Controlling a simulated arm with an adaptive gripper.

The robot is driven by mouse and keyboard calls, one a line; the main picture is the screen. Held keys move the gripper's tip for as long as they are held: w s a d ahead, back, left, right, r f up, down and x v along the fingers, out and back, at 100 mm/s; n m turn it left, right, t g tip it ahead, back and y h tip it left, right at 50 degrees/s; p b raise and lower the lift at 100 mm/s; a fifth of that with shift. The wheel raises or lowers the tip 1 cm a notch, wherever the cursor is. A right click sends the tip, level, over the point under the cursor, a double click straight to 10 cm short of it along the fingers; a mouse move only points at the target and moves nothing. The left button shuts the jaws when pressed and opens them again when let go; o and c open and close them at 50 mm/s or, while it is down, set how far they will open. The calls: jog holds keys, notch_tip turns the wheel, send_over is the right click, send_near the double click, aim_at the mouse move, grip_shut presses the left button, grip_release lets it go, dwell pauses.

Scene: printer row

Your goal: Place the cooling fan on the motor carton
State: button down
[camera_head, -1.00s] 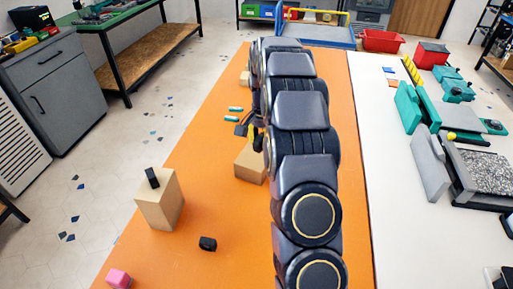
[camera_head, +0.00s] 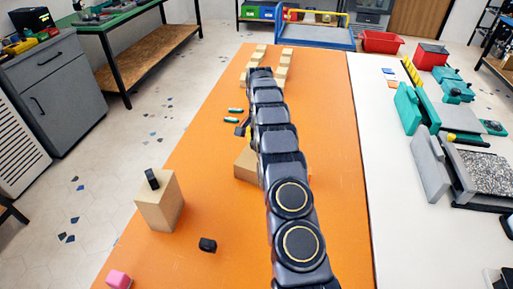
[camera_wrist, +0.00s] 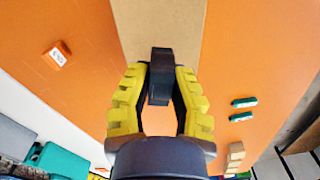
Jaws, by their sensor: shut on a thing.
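The cooling fan, a dark block-like part (camera_wrist: 160,76), sits between the yellow fingertips of my gripper (camera_wrist: 160,84) in the wrist view. My gripper is shut on it. The tan motor carton (camera_wrist: 160,25) lies beyond the fan in the wrist view, and the fan overlaps its near part. I cannot tell whether fan and carton touch. In the head view the carton (camera_head: 245,166) stands on the orange table, partly hidden behind my arm. There my gripper is mostly hidden, with a little dark and yellow showing just past the carton.
At the left, another tan box (camera_head: 160,204) carries a small black part (camera_head: 152,179). A black piece (camera_head: 207,244) and a pink block (camera_head: 118,279) lie nearer. Two teal cylinders (camera_head: 232,120) and several tan blocks (camera_head: 283,68) are farther back.

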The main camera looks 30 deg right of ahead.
jog(key=shift+w+f, duration=0.15)
jog(key=shift+f, duration=1.6)
jog(key=shift+f, duration=0.2)
jog(key=c, duration=1.1)
grip_release()
jog(key=shift+r, duration=0.15)
